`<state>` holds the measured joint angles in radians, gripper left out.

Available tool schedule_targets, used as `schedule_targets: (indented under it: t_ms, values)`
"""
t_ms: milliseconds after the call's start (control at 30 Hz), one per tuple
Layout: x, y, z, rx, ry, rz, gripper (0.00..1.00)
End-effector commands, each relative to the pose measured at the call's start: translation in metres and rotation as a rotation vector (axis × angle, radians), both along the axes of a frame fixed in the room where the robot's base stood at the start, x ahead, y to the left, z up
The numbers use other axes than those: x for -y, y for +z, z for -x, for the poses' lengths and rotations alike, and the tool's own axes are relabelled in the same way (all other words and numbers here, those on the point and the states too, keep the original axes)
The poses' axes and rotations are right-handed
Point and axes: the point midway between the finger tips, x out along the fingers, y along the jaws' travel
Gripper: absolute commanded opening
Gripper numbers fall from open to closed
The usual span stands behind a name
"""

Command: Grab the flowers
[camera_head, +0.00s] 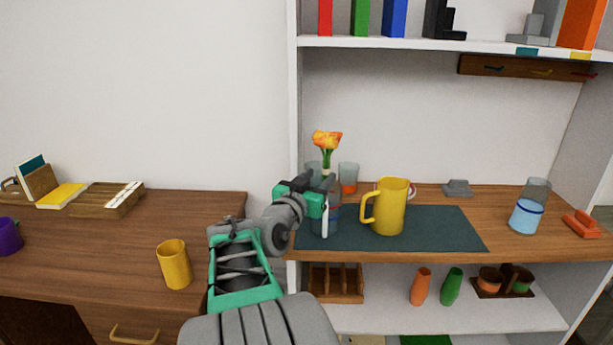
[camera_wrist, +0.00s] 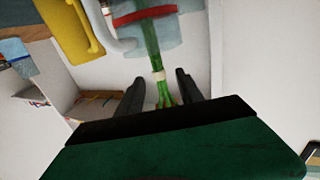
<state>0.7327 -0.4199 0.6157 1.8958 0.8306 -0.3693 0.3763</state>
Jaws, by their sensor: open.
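The flowers (camera_head: 327,141) have orange-yellow blooms and stand upright above the dark mat on the shelf. Their green stem runs down behind my gripper (camera_head: 318,190), into what looks like a clear glass vase (camera_head: 333,222) that is partly hidden by the gripper. In the wrist view, the green stem (camera_wrist: 152,45) passes down through the clear vase with a red band (camera_wrist: 145,13).
A yellow pitcher (camera_head: 389,208) stands close to the right of the gripper on the dark mat (camera_head: 450,230). Clear glasses (camera_head: 348,176) stand behind. The white shelf upright (camera_head: 292,120) is just left. A yellow cup (camera_head: 174,265) stands on the left desk.

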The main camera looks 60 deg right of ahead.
Motion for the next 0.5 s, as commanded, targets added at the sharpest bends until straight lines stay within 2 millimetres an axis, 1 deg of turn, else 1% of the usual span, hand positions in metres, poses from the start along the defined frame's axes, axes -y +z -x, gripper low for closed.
schedule_targets:
  t_ms: [67, 267, 400, 500]
  values:
    - [0.007, 0.0, 0.0, -0.001, -0.001, -0.001, 0.44]
    - [0.035, -0.002, -0.001, 0.0, -0.003, -0.002, 0.44]
    - [0.061, -0.006, -0.002, -0.001, -0.004, -0.001, 0.44]
    - [0.074, -0.005, -0.004, -0.001, -0.002, -0.001, 0.44]
